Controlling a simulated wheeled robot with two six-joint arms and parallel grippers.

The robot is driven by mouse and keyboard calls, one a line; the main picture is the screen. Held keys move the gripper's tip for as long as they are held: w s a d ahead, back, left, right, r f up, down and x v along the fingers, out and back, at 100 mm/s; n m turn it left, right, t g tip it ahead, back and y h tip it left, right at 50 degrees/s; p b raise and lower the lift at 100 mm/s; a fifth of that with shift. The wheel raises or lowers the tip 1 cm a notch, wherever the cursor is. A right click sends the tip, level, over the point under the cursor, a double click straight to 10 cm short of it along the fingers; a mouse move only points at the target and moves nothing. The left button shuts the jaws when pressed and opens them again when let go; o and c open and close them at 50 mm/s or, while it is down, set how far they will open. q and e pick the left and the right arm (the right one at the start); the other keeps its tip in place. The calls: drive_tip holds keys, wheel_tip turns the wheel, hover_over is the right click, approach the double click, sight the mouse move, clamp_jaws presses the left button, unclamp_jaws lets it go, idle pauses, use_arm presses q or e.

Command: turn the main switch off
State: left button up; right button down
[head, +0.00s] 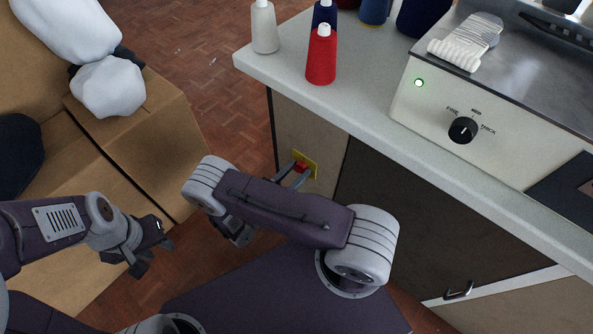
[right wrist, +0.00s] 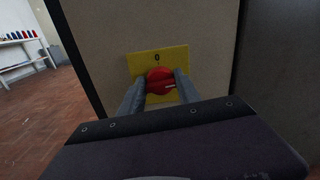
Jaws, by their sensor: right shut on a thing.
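The main switch is a red rotary knob (right wrist: 159,78) on a yellow plate (right wrist: 179,56) on the cabinet's side panel. A "0" is marked above the knob. A white mark on the knob points to the right, away from the "0". My right gripper (right wrist: 160,88) is shut on the knob, one finger on each side. In the head view the knob (head: 301,166) and plate (head: 312,161) show small beyond my right gripper (head: 296,176). My left gripper (head: 156,258) is empty and open, low at the left, away from the switch.
The machine (head: 510,140) on the worktop (head: 370,110) has a lit green lamp (head: 419,83) and a black dial (head: 463,130). Thread cones, including a red one (head: 321,60), stand near the worktop's edge. Cardboard boxes (head: 150,130) holding white bundles are at the left.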

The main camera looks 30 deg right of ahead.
drive_tip(key=n+p, duration=0.1)
drive_tip(key=n, duration=0.2)
drive_tip(key=n+p, duration=0.1)
drive_tip(key=n, duration=0.3)
drive_tip(key=shift+w+n, duration=0.1)
drive_tip(key=shift+n, duration=0.3)
drive_tip(key=n, duration=0.4)
drive_tip(key=shift+a+f, duration=0.1)
drive_tip(key=shift+f, duration=0.05)
drive_tip(key=shift+f+n, duration=0.1)
drive_tip(key=shift+n, duration=2.4)
drive_tip(key=c, duration=0.9)
unclamp_jaws()
drive_tip(key=shift+a, duration=0.1)
